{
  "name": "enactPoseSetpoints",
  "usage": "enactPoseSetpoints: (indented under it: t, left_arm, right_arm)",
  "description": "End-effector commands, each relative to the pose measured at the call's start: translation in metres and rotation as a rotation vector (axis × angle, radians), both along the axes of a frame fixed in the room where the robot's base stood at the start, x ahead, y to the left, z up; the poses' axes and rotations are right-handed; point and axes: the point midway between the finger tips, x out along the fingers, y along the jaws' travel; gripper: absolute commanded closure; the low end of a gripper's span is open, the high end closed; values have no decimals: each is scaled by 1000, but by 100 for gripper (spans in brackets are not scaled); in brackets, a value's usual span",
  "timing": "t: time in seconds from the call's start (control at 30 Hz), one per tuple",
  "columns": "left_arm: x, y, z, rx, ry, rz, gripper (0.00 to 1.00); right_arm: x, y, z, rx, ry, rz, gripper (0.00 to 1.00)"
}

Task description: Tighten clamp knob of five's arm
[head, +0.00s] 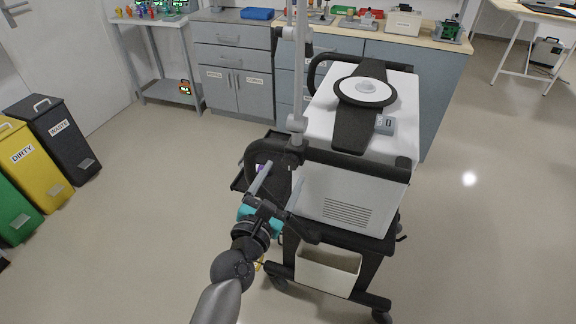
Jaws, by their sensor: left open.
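The ventilator (345,190) is a white and black unit on a dark wheeled cart. A pale upright pole (299,75) stands at its left side, with a dark clamp-like fitting (292,34) high up. A dark joint (296,150) is at the pole's foot, by the black rail. I cannot make out which part is the clamp knob. My left gripper (281,176) is open, its two fingers apart and pointing up the picture, just below this joint. I cannot tell whether it touches anything. My right gripper is out of view.
A black side tray (238,182) and a teal item (245,213) are close to my left gripper. The cart's black handle rail (350,163) runs to the right. Yellow (35,170) and black (62,138) bins stand left. The floor between is clear.

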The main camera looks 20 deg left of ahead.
Motion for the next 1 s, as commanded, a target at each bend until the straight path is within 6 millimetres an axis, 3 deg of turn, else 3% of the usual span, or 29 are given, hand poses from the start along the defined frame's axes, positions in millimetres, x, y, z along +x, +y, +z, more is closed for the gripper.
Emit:
enactPoseSetpoints:
  t: [0.3, 0.7, 1.0]
  left_arm:
    - [34, -2, 0, 0, 0, 0, 23]
    - [39, -2, 0, 1, 1, 0, 23]
    - [39, -2, 0, 1, 1, 0, 56]
  right_arm:
    - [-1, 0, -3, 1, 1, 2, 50]
    - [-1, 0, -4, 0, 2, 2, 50]
    - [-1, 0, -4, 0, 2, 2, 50]
